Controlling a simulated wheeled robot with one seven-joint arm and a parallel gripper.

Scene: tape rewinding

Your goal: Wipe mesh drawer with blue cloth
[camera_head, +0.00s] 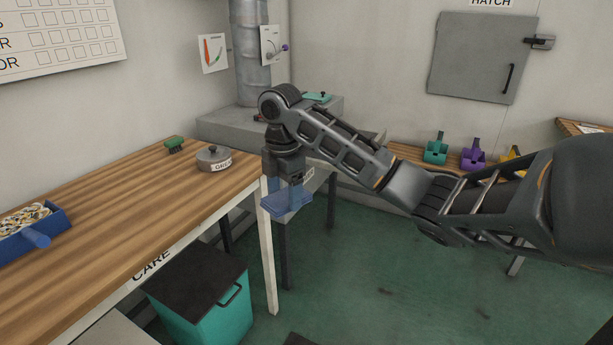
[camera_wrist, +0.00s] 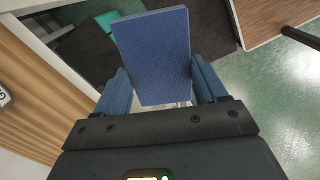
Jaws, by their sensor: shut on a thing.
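My gripper (camera_head: 285,188) points down past the right end of the wooden bench, over the floor. It is shut on the blue cloth (camera_head: 288,205), which looks like a flat blue pad below the jaws. In the wrist view the blue cloth (camera_wrist: 152,50) stands out between the two blue fingers of my gripper (camera_wrist: 160,88). I cannot make out a mesh drawer for certain in either view; my arm hides part of the grey unit behind it.
The wooden bench (camera_head: 130,205) holds a round grey tin (camera_head: 213,158), a green brush (camera_head: 174,145) and a blue tray (camera_head: 35,232). A teal bin (camera_head: 203,300) with a dark lid stands below. A grey unit (camera_head: 225,128) stands behind. Green floor is open at right.

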